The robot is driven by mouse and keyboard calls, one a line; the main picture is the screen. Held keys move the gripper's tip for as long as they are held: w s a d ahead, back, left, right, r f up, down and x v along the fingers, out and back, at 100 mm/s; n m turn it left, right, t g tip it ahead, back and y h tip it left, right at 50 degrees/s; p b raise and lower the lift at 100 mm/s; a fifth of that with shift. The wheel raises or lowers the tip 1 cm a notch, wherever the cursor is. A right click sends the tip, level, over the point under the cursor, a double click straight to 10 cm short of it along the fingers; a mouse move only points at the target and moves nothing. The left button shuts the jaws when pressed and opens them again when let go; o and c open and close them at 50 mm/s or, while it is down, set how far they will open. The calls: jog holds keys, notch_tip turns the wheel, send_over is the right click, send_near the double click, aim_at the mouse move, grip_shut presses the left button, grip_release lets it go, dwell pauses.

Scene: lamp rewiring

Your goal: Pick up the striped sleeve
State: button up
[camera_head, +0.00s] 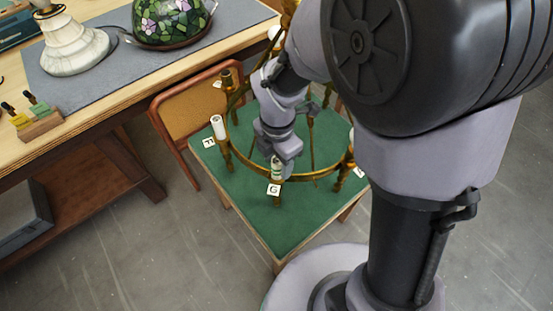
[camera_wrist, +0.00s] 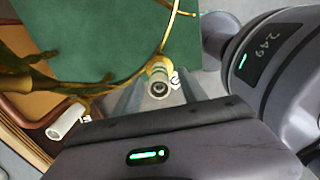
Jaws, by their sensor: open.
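The striped sleeve (camera_head: 276,168) stands upright on the brass chandelier ring by the tag G, at the front of the green table. It looks pale with darker bands, partly hidden by my fingers in the head view. In the wrist view the striped sleeve (camera_wrist: 158,80) shows nearly end-on, with a dark round opening. My gripper (camera_head: 284,152) is right at the sleeve's top, pointing down. In the wrist view its fingers lie either side of the sleeve, open. I cannot tell whether they touch it.
The brass chandelier (camera_head: 240,163) fills much of the green table (camera_head: 275,220). A plain white sleeve (camera_head: 218,127) stands at tag F. A chair (camera_head: 190,110) is behind. The workbench at left holds a lamp base (camera_head: 72,48), a stained-glass shade (camera_head: 172,22) and a small wooden block (camera_head: 42,127).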

aim_at(277, 169)
notch_tip(277, 169, down, 4)
jog(key=shift+r+b, duration=0.25)
jog(key=shift+b, duration=0.35)
jog(key=shift+r, duration=0.2)
grip_shut()
notch_tip(277, 169, up, 10)
jog(key=p, duration=0.5)
jog(key=shift+r+p, duration=0.35)
jog(key=shift+p, duration=0.65)
notch_tip(277, 169, down, 10)
jog(key=b, duration=0.9)
jog(key=shift+f, duration=0.15)
